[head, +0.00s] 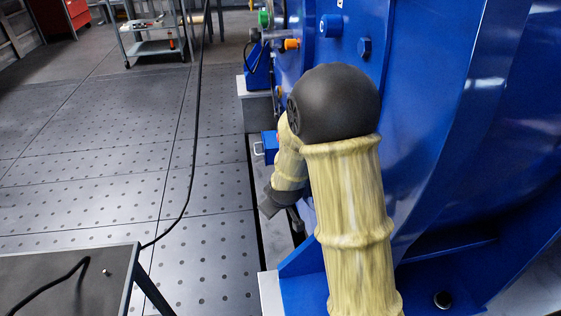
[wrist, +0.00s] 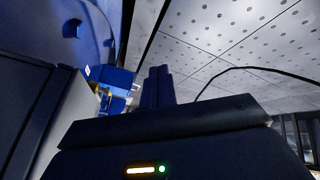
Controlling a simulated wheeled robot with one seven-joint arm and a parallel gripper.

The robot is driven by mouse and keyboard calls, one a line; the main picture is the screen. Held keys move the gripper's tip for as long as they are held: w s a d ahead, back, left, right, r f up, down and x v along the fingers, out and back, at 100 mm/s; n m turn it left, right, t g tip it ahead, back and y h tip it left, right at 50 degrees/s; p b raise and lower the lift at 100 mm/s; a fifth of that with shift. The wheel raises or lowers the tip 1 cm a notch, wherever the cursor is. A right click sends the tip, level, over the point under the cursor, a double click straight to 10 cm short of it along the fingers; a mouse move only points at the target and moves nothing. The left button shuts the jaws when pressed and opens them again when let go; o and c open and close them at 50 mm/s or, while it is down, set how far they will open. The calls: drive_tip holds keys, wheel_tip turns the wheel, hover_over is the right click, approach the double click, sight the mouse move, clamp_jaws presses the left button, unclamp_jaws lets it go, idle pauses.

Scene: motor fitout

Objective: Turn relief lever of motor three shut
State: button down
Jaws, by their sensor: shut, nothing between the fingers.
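The large blue motor housing (head: 420,100) fills the right of the head view, and its blue side (wrist: 85,35) shows at the upper left of the wrist view. An orange-ended fitting (head: 291,44) and a green round fitting (head: 264,18) stick out from the machinery farther back. I cannot tell which part is the relief lever of motor three. My gripper (wrist: 158,72) shows in the wrist view with its dark fingers together and nothing between them. In the head view my arm hides much of the motor's near side, and the fingers cannot be made out.
A grey cart (head: 153,46) stands at the back, near a red cabinet (head: 60,15). A dark-topped table (head: 70,280) with a black cable is at front left.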

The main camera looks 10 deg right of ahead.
drive_tip(key=w+d+f+n+t+h+b, duration=0.2)
drive_tip(key=w+f+n+t+b, duration=0.1)
drive_tip(key=w+f+n+t, duration=0.6)
drive_tip(key=w+d+f+n+t+h+b, duration=0.3)
drive_tip(key=w+f+n+t, duration=0.6)
drive_tip(key=n, duration=0.6)
drive_tip(key=shift+w+d+f+b, duration=0.15)
drive_tip(key=shift+w+d+b, duration=0.2)
drive_tip(key=shift+w, duration=0.55)
drive_tip(key=s+r+b+x, duration=0.1)
drive_tip(key=b+x, duration=0.3)
drive_tip(key=x, duration=0.9)
drive_tip(key=shift+s+r+b, duration=0.35)
drive_tip(key=shift+r+b, duration=0.05)
drive_tip(key=shift+r, duration=0.25)
